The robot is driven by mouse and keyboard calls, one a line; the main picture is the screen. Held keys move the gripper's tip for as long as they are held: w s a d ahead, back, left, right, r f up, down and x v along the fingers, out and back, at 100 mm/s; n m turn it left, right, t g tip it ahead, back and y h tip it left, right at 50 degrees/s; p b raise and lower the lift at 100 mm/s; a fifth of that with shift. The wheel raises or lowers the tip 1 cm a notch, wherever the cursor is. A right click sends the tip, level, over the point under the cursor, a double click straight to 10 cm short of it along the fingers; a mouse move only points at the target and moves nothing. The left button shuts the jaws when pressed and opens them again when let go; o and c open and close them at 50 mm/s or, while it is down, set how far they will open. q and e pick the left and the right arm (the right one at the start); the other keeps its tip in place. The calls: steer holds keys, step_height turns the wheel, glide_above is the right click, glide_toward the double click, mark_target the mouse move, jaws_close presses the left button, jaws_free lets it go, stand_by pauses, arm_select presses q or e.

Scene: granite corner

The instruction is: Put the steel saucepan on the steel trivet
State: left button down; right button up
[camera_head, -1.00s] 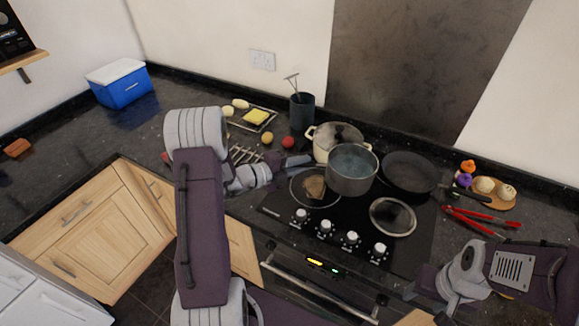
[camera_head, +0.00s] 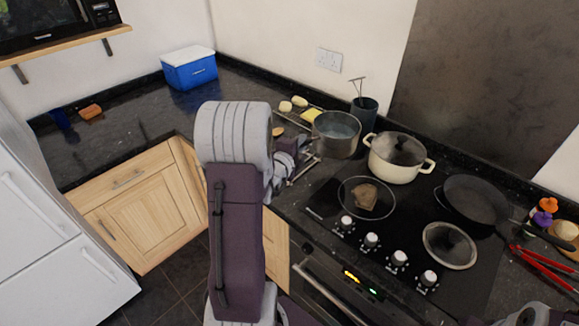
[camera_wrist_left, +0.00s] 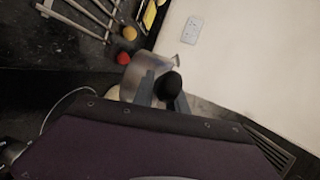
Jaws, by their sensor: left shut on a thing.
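The steel saucepan (camera_head: 337,138) is raised above the counter, left of the cream pot. My left gripper (camera_head: 304,148) is shut on its handle, mostly hidden behind my arm in the head view. The left wrist view shows the fingers (camera_wrist_left: 164,92) around the black handle end, with part of the saucepan's grey wall (camera_wrist_left: 138,72) beyond. The steel trivet (camera_head: 308,168) lies on the counter left of the hob, largely hidden by my left arm and the saucepan. Its bars (camera_wrist_left: 88,16) also show in the left wrist view.
The cream pot (camera_head: 397,160), a black frying pan (camera_head: 474,199) and a glass lid (camera_head: 450,246) are on the hob. A utensil crock (camera_head: 365,113) stands behind the saucepan.

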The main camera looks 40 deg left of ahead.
arm_select(q)
steer(key=s+a+f+n+y+p, duration=0.1)
steer(key=s+a+f+p, duration=0.2)
steer(key=s+a+f, duration=0.3)
steer(key=a+f, duration=0.5)
steer(key=a, duration=0.2)
steer(key=shift+a+n+g+y+p, duration=0.3)
steer(key=shift+a+n+y+p, duration=0.05)
steer(key=shift+a+n+y, duration=0.05)
steer(key=c, duration=1.3)
jaws_free()
steer(key=shift+s+d+f, duration=0.15)
steer(key=shift+c, duration=0.2)
